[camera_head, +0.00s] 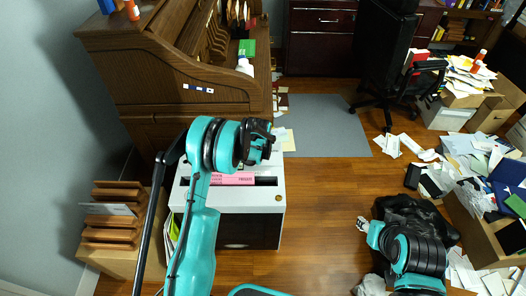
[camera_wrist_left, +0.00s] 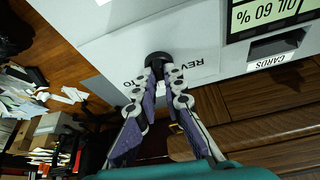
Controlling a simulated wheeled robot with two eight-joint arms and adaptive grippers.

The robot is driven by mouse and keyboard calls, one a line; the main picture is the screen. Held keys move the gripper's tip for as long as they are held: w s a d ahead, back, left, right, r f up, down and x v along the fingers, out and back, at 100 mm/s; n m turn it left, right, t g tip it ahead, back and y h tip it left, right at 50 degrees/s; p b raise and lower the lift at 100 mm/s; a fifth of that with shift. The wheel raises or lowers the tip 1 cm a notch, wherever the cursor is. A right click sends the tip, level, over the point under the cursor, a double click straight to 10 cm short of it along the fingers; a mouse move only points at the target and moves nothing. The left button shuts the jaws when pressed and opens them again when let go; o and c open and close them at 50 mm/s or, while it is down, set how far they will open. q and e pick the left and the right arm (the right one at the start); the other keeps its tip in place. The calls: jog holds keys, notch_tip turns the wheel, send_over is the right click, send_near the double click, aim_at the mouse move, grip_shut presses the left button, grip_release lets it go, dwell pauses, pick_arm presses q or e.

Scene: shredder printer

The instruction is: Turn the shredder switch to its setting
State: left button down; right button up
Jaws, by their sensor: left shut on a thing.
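The shredder (camera_head: 235,197) is a white-topped cabinet with a dark front and a pink strip by its dark slot, in the head view. In the left wrist view its pale top (camera_wrist_left: 110,50) carries a round black switch knob (camera_wrist_left: 157,57). My left gripper (camera_wrist_left: 160,72) is shut on this knob from its near side. Lettering beside it reads "REV" and "TO", partly hidden by the fingers. In the head view my left gripper (camera_head: 260,143) is over the back right of the shredder top, and the knob is hidden.
A brown roll-top desk (camera_head: 180,90) stands close behind the shredder. A wooden sorter (camera_head: 112,215) is at its left. Black bag-like material (camera_head: 405,212), boxes and loose papers crowd the right. The wooden floor (camera_head: 320,190) between is mostly clear.

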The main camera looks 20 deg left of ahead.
pick_arm(q)
jog(key=shift+d+n+y, duration=0.1)
jog(key=shift+n+y, duration=0.2)
jog(key=shift+n, duration=0.3)
jog(key=c, duration=1.6)
grip_release()
jog(key=v, duration=1.2)
jog(key=shift+w, duration=0.15)
jog(key=shift+r, duration=0.1)
